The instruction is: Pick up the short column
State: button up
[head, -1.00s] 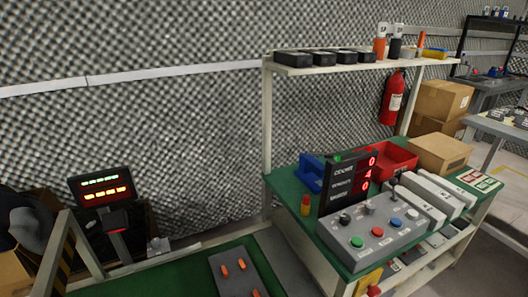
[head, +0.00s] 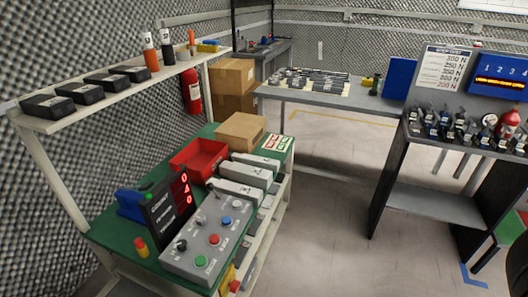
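I cannot make out anything that is surely the short column. A small upright cylinder with a red top and yellow base (head: 141,247) stands on the green-topped bench (head: 110,238), left of the grey control box (head: 212,235). Taller cylinders stand on the shelf above: an orange one with a white top (head: 151,54), a black one with a white top (head: 168,50) and a thin orange one (head: 192,40). Many small items lie in rows on a pale mat on the far table (head: 275,93), too small to tell apart. My gripper is not in view.
The bench also holds a counter display (head: 169,208), a red bin (head: 199,157), grey blocks (head: 240,192) and a cardboard box (head: 241,131). A dark-legged stand with a blue panel (head: 497,75) is at right. Open floor (head: 335,225) lies between bench and stand.

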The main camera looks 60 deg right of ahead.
aim_at(262, 163)
jog(key=z, duration=1.1)
